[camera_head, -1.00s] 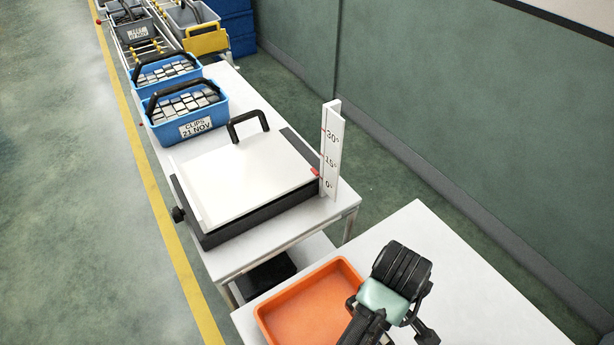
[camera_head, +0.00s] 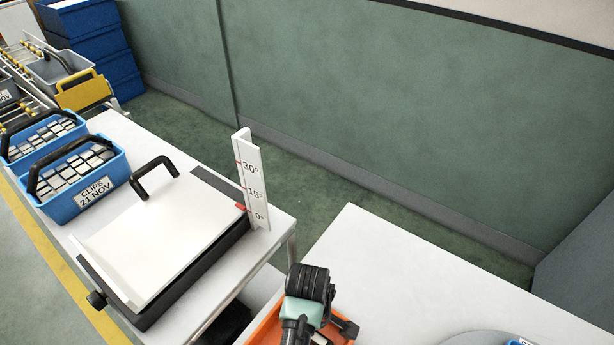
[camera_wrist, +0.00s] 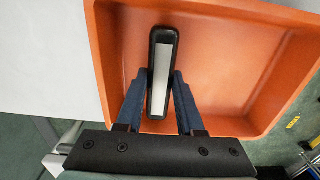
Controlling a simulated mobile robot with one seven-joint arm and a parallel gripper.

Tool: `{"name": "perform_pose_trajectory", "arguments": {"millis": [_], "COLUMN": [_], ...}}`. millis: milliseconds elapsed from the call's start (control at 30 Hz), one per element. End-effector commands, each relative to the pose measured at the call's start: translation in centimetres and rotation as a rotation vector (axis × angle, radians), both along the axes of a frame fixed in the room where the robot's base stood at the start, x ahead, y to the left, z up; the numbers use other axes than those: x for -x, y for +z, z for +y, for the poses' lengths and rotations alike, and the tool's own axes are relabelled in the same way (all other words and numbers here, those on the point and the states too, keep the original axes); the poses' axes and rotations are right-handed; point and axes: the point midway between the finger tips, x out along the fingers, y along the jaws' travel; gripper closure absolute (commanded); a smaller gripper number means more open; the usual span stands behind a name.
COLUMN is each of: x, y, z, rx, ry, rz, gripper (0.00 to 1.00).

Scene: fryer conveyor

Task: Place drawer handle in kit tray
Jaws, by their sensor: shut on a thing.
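The drawer handle (camera_wrist: 162,65) is a dark, rounded bar with a pale silver strip along its face. In the wrist view it lies between the two blue fingers of my gripper (camera_wrist: 161,85), which is shut on it. Behind it is the orange kit tray (camera_wrist: 225,60); the handle is over the tray's floor, near its middle-left. I cannot tell whether it touches the floor. In the head view only part of the orange tray (camera_head: 264,328) shows, and my arm hides the handle and the fingers.
The white table (camera_head: 400,270) is mostly bare, with a round grey item (camera_head: 485,338) at its front right. On the neighbouring bench stand a tilting plate (camera_head: 150,235) with an angle scale (camera_head: 251,180) and blue clip bins (camera_head: 85,205). A green wall (camera_head: 380,110) runs behind.

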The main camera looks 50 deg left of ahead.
Motion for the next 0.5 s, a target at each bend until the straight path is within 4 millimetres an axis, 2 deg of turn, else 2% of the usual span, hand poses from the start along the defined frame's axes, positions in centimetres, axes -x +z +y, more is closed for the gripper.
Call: {"name": "perform_pose_trajectory", "arguments": {"millis": [100,433,467,500], "x": [0.02,-0.01,-0.01,-0.02], "y": [-0.86,-1.16,-1.19,-1.12], "z": [-0.02,-0.01,0.00,0.00], "rx": [0.000,0.000,0.000,0.000], "ry": [0.000,0.000,0.000,0.000], "rz": [0.000,-0.001,-0.001,-0.001], "gripper": [1.00,1.00,0.62,0.55]}}
